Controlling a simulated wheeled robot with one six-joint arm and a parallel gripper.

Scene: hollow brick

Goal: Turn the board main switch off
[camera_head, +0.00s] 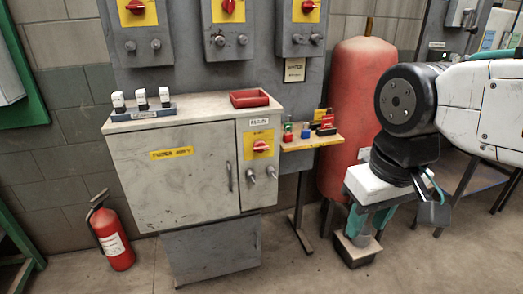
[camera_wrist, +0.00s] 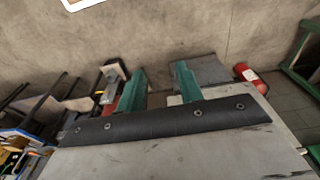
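The board main switch (camera_head: 261,146) is a red rotary knob on a yellow plate, on the narrow right-hand door of the grey cabinet, under a white MAIN label (camera_head: 259,122). Its handle looks roughly horizontal. My gripper (camera_head: 368,238) hangs pointing down to the right of the cabinet, well apart from the switch. In the wrist view its two teal fingers (camera_wrist: 158,92) stand apart with nothing visible between them. I cannot make out the main switch in the wrist view.
A side shelf (camera_head: 312,143) with small items juts out between the cabinet (camera_head: 165,185) and my gripper. A red tank (camera_head: 350,100) stands behind my gripper. A fire extinguisher (camera_head: 110,235) stands at the left. Three similar red switches sit on the panel above.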

